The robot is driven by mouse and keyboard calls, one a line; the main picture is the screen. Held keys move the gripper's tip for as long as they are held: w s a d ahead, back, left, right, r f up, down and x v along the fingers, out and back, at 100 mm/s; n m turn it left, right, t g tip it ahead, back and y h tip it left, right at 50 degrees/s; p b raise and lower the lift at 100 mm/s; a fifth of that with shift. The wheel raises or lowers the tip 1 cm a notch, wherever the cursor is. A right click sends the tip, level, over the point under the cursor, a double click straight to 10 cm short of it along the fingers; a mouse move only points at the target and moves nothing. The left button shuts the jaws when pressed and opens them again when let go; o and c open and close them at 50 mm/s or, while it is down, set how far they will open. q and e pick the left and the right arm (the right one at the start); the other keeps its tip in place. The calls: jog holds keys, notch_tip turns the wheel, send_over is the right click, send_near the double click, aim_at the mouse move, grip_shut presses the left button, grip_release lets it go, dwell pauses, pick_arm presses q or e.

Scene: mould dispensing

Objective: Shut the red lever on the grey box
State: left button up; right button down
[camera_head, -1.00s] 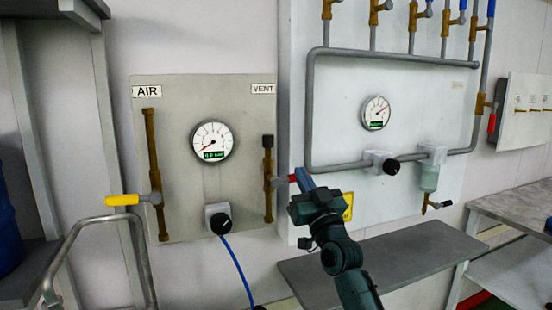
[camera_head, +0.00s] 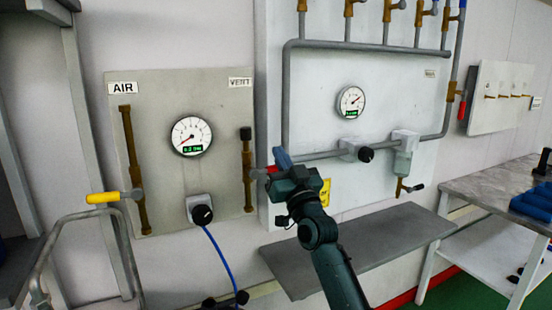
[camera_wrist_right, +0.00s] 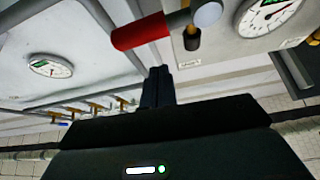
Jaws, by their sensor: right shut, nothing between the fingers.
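The grey box (camera_head: 220,100) is a flat panel on the wall with AIR and VENT labels. The red lever (camera_head: 272,169) sticks out sideways to the right from the vertical brown VENT pipe (camera_head: 247,185). In the right wrist view the red lever (camera_wrist_right: 140,33) shows as a red sleeve on a grey rod. My right gripper (camera_head: 282,159) is shut and empty, right beside the lever's red end and partly covering it. In the wrist view its dark fingers (camera_wrist_right: 158,86) are together below the red sleeve; I cannot tell whether they touch it.
A yellow lever (camera_head: 103,197) sits on the AIR pipe (camera_head: 133,170). A gauge (camera_head: 190,136) and black knob (camera_head: 202,214) are on the box, with a blue hose (camera_head: 228,262) below. A white panel (camera_head: 315,90) with pipes adjoins at right. A grey shelf (camera_head: 370,250) lies below my right arm.

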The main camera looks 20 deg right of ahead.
pick_arm(q)
jog(key=b, duration=0.1)
jog(key=f+b, duration=0.1)
jog(key=b, duration=0.1)
jog(key=shift+d+b, duration=0.25)
jog(key=shift+b, duration=0.05)
pick_arm(e)
jog(key=v, duration=1)
jog(key=shift+d+r, duration=0.2)
jog(key=shift+d, duration=0.1)
pick_arm(q)
jog(key=shift+s+f, duration=0.15)
pick_arm(e)
jog(key=shift+s, duration=0.1)
